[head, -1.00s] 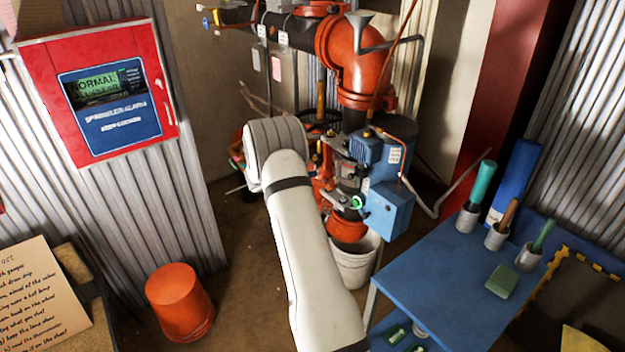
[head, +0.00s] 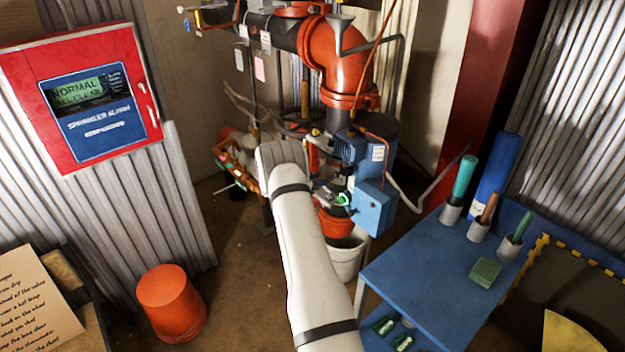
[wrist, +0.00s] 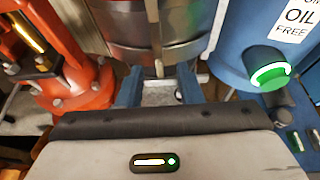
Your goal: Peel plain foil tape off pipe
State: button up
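A shiny silver-grey pipe section (wrist: 158,28) with darker bands around it stands upright at the top middle of the wrist view. It looks wrapped in foil, but I cannot tell plain tape from other wrapping. A small pale tab (wrist: 159,68) hangs at its lower edge. My gripper (wrist: 159,86) has its two blue fingers apart, just short of the pipe's lower part, with nothing clearly held between them. In the head view my white arm reaches toward the riser (head: 345,182) and hides part of the pipe.
An orange-red flanged fitting (wrist: 75,75) stands close on the left, and a blue unit (wrist: 240,50) with a green-lit knob on the right. A white bucket (head: 347,262) is below the riser. A blue table (head: 420,285) is at right, an orange bucket (head: 172,303) at left.

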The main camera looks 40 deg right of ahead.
grip_shut()
jog(key=shift+a, duration=0.2)
dwell(0.7)
jog(key=a+b, duration=0.3)
jog(key=a, duration=0.5)
jog(key=shift+s+a+b, duration=0.3)
jog(key=shift+s+b, duration=0.05)
jog(key=shift+b, duration=0.05)
dwell(0.3)
dwell(0.5)
